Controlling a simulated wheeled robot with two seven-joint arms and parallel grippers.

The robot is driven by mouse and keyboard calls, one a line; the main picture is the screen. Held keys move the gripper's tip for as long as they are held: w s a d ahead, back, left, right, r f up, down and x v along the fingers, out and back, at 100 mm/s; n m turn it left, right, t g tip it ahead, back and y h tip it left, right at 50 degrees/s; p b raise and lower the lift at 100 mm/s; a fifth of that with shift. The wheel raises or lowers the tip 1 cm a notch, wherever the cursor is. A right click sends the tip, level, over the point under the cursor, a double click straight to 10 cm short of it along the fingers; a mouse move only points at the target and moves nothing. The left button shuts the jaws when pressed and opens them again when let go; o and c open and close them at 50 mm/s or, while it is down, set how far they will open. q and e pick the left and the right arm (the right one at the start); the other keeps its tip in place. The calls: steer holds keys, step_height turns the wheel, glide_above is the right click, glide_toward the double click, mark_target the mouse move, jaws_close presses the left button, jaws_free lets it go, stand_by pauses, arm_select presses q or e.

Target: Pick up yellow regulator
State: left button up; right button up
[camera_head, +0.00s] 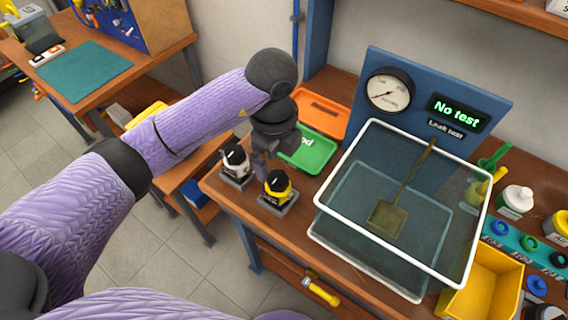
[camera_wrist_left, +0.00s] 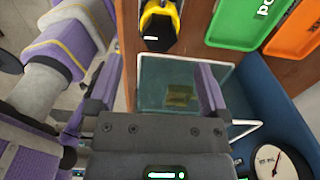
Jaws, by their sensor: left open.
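The yellow regulator (camera_head: 278,184), with a black top, stands upright on a small grey stand on the wooden bench. It also shows at the top of the left wrist view (camera_wrist_left: 160,22), beyond the fingertips and not between them. My left gripper (camera_head: 264,160) hangs just above and behind it, partly hidden by my wrist. In the left wrist view my left gripper (camera_wrist_left: 160,75) has its two purple fingers wide apart with nothing between them. My right gripper is not in view.
A white regulator (camera_head: 236,160) on its own stand is close on the left. A clear tank with a white rim (camera_head: 335,165) stands to the right. A green tray (camera_head: 312,157) and an orange tray (camera_head: 318,112) lie behind. The gauge panel (camera_head: 408,62) reads "No test".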

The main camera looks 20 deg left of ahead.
mark_target(277, 176)
arm_select(q)
steer(key=f, duration=0.2)
steer(key=f+b, duration=0.1)
steer(key=f, duration=0.1)
steer(key=shift+s+f, duration=0.2)
steer(key=shift+f, duration=0.2)
steer(key=f, duration=0.2)
steer(key=f+b, duration=0.1)
steer(key=f, duration=0.1)
steer(key=shift+w+f, duration=0.2)
steer(key=shift+f, duration=0.1)
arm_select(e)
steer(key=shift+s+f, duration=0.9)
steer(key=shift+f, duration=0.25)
arm_select(q)
steer(key=shift+r, duration=0.1)
steer(key=shift+c, duration=0.3)
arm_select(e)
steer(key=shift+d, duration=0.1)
arm_select(q)
jaws_close()
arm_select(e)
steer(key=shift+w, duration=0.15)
